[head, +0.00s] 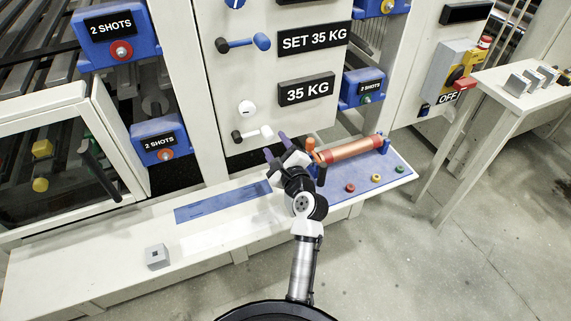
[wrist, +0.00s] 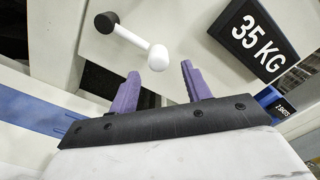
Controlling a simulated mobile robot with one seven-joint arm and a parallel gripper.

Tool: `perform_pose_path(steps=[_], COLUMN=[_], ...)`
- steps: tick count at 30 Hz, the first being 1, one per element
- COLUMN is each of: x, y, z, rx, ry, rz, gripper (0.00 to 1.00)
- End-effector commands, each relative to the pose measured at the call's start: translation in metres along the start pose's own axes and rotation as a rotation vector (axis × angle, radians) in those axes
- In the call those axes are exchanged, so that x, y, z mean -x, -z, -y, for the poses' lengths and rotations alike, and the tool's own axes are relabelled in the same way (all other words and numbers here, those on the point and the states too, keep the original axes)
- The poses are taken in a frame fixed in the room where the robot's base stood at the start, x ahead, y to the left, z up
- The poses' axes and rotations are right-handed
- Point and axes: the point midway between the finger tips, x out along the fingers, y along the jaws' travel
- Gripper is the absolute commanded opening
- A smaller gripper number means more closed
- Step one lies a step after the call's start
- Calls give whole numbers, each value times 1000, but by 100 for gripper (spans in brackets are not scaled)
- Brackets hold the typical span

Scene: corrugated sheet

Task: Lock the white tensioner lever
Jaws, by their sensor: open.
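The white tensioner lever (head: 252,134) sits on the pale panel below the 35 KG sign. It has a black hub at its left end and a white ball at its right end, pointing right and slightly up in the head view. In the wrist view the white lever (wrist: 132,40) runs from the black hub at upper left to its white ball, which appears between my fingertips. My gripper (head: 276,147) is open, with its purple fingers just below and right of the ball. The fingers also show in the wrist view (wrist: 160,75). I cannot tell whether they touch the ball.
A copper-coloured roller (head: 350,149) lies right of my gripper. A grey block (head: 157,256) stands on the white bench (head: 110,262).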

Motion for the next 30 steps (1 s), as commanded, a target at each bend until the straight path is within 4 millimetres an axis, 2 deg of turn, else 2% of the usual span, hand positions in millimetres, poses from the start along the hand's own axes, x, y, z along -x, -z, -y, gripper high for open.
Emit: perform_pose_path(steps=[1, 6, 12, 30], x=[13, 48, 70, 73], y=[3, 2, 1, 0], z=[-3, -2, -1, 0], rx=[1, 1, 2, 2], ry=[0, 0, 0, -1], rz=[-2, -2, -1, 0], gripper=[48, 48, 48, 48])
